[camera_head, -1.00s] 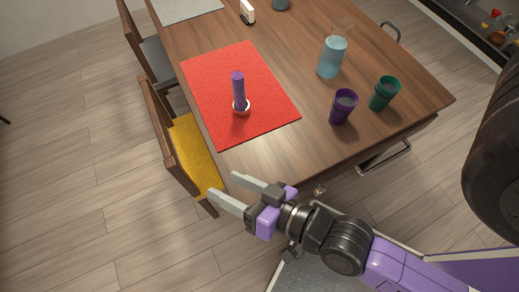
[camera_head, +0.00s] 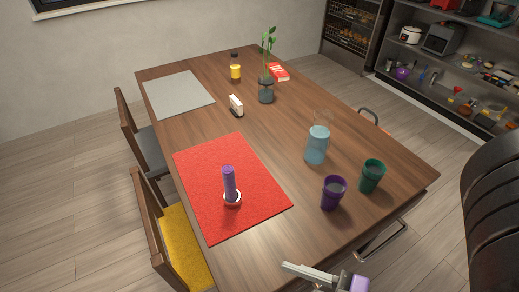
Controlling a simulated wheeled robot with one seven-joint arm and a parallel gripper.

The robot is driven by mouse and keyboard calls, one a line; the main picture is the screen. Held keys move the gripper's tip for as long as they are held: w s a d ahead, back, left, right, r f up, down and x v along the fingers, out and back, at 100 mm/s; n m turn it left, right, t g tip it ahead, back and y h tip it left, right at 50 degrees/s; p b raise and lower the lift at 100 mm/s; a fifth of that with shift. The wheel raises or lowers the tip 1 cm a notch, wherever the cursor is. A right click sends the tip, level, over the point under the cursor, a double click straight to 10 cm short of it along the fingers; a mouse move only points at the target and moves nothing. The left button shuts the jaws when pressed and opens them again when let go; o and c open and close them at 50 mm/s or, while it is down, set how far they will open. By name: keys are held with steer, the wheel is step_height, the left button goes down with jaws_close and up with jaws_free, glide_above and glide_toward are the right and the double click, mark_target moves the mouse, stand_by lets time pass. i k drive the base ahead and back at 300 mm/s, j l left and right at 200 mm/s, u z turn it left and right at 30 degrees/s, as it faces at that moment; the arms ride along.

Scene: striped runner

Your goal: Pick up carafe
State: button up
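The carafe (camera_head: 317,145) stands upright on the wooden table, right of the red mat. It has a clear glass neck and looks filled with pale blue liquid. My gripper (camera_head: 290,270) shows only in part at the bottom edge, by the table's near end. One grey finger and a bit of purple are visible; the other finger is out of frame. It is well apart from the carafe, on the near side of it.
A purple cup (camera_head: 333,192) and a green cup (camera_head: 371,176) stand nearer and right of the carafe. A purple candle (camera_head: 229,184) stands on the red mat (camera_head: 262,208). A plant in a glass vase (camera_head: 266,91) is farther back. Bare table (camera_head: 290,105) lies behind the carafe.

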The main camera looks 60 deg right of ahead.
mark_target(318, 141)
steer(key=z, duration=1.4)
steer(key=k+l+u, duration=0.15)
steer(key=k+u, duration=0.15)
steer(key=k, duration=0.5)
steer(key=i+j, duration=0.1)
steer(key=j, duration=0.4)
steer(key=i+j, duration=0.1)
steer(key=j, duration=0.9)
steer(key=i+j+u, duration=0.1)
steer(key=j, duration=0.4)
steer(key=i, duration=0.05)
